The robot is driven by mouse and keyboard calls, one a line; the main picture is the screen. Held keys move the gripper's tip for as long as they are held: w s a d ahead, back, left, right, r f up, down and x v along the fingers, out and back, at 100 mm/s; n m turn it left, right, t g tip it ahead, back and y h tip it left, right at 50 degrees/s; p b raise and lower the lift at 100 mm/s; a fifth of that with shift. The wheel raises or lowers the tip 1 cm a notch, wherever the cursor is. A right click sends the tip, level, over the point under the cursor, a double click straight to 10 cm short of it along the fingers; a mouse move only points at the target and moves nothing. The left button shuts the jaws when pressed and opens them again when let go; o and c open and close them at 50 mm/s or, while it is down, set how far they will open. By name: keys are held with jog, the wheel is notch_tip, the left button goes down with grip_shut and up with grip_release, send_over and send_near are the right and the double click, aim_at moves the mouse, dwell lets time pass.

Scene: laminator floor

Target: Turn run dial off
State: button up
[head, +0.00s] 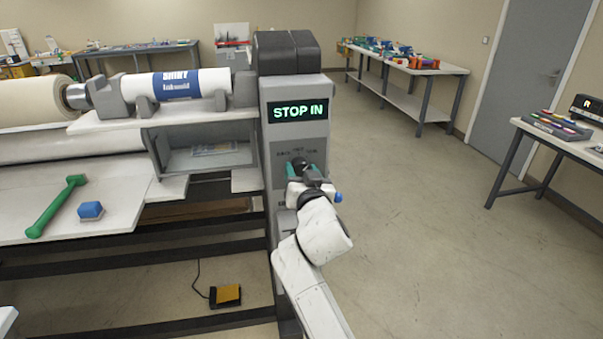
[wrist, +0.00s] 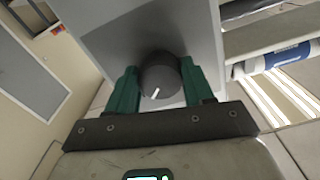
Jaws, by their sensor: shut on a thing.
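The run dial (wrist: 160,78) is a dark round knob with a white pointer line, on the grey face of the machine's end column (head: 296,98). In the wrist view it sits between the two green fingers of my gripper (wrist: 163,85), which is shut on it. The pointer line slants toward the lower left in that view. In the head view the dial (head: 299,163) shows as a dark knob above my gripper (head: 305,172), partly hidden, and its labels are too small to read. A display (head: 298,110) above it reads "STOP IN" in green.
A green-handled tool (head: 56,206) and a blue block (head: 91,210) lie on the machine's table at left. A yellow and black foot pedal (head: 226,296) with a cable is on the floor. Open floor lies to the right, before a side table (head: 565,140).

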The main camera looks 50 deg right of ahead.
jog(key=c, duration=0.4)
jog(key=shift+n, duration=0.3)
jog(key=n, duration=0.3)
jog(key=shift+n, duration=0.3)
jog(key=shift+n+p, duration=0.75)
jog(key=shift+n, duration=1.45)
jog(key=o, duration=1)
jog(key=shift+s, duration=0.1)
